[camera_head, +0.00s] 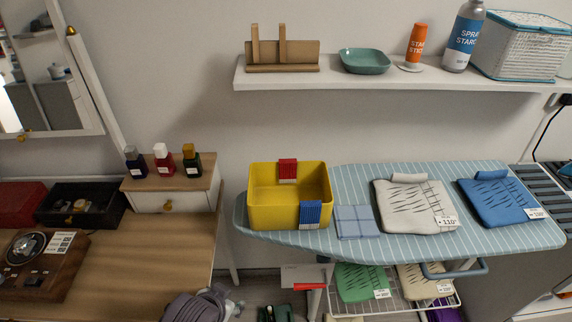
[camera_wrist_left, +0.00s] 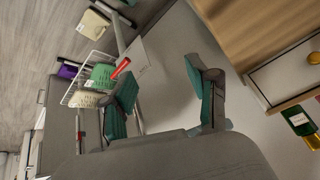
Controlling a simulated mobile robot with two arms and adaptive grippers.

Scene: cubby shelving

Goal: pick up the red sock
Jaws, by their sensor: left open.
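No item is clearly recognisable as a red sock. A small red piece with a pale striped lower part (camera_head: 287,170) hangs at the far rim of the yellow bin (camera_head: 262,212) in the head view. A short red bar (camera_head: 310,287) shows below the ironing board and also in the left wrist view (camera_wrist_left: 121,68). My left gripper (camera_wrist_left: 162,92) is open in the left wrist view, its teal pads apart with only floor and wall visible between them. The red bar is beyond its left finger in that picture. My right gripper is not in view.
The ironing board (camera_head: 350,252) holds the bin, a folded blue cloth (camera_head: 357,221) and flat folded garments. A wire rack (camera_head: 392,306) stands beneath it. A wooden dresser (camera_head: 150,252) is at the left.

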